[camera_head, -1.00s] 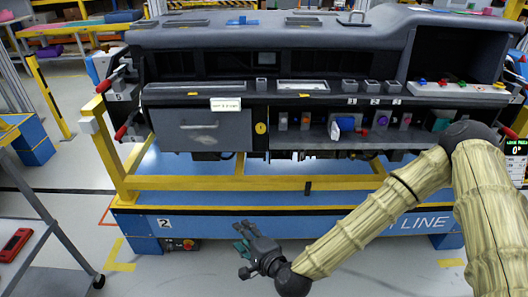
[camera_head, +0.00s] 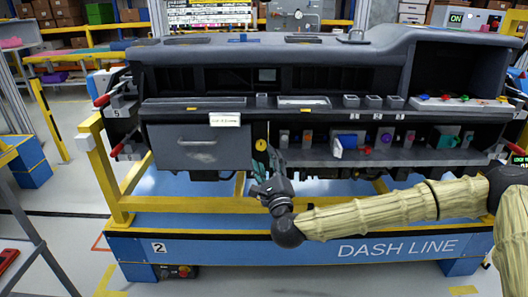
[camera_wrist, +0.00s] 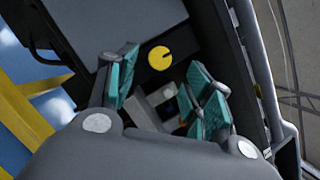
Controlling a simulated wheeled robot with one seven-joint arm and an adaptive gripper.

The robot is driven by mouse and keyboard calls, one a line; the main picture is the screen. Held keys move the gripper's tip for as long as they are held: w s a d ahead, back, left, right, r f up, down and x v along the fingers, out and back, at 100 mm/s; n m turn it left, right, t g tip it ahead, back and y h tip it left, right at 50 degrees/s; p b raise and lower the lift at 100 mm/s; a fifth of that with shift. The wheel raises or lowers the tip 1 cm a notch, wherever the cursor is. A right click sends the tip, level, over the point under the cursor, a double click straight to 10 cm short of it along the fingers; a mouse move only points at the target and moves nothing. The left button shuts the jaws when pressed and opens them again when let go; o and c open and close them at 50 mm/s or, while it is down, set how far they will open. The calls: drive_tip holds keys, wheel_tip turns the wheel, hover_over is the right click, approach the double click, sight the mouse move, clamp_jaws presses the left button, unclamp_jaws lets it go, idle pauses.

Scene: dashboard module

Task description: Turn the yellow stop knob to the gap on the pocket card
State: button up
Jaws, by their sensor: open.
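The yellow knob (camera_head: 261,145) is on the dark dashboard front, just right of the grey drawer. It also shows in the wrist view (camera_wrist: 159,58) as a round yellow face with a dark mark toward its right edge. My gripper (camera_head: 262,168) is open and empty just below the knob. In the wrist view its teal-padded fingers (camera_wrist: 165,85) are spread apart, with the knob beyond and between them, not touched. A small white card (camera_head: 225,119) sits above the drawer. Its print is too small to read, and I cannot tell whether it is the pocket card.
The grey drawer (camera_head: 199,147) is left of the knob. Several small coloured controls, one blue (camera_head: 348,140), line the shelf to the right. A yellow frame rail (camera_head: 180,205) and the blue base (camera_head: 200,248) lie below. Dark vents and a ledge (camera_head: 200,104) are above.

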sight(262, 147)
drive_tip(key=shift+x, duration=2.3)
drive_tip(key=shift+c, duration=0.2)
drive_tip(key=c, duration=1)
drive_tip(key=shift+d, duration=0.15)
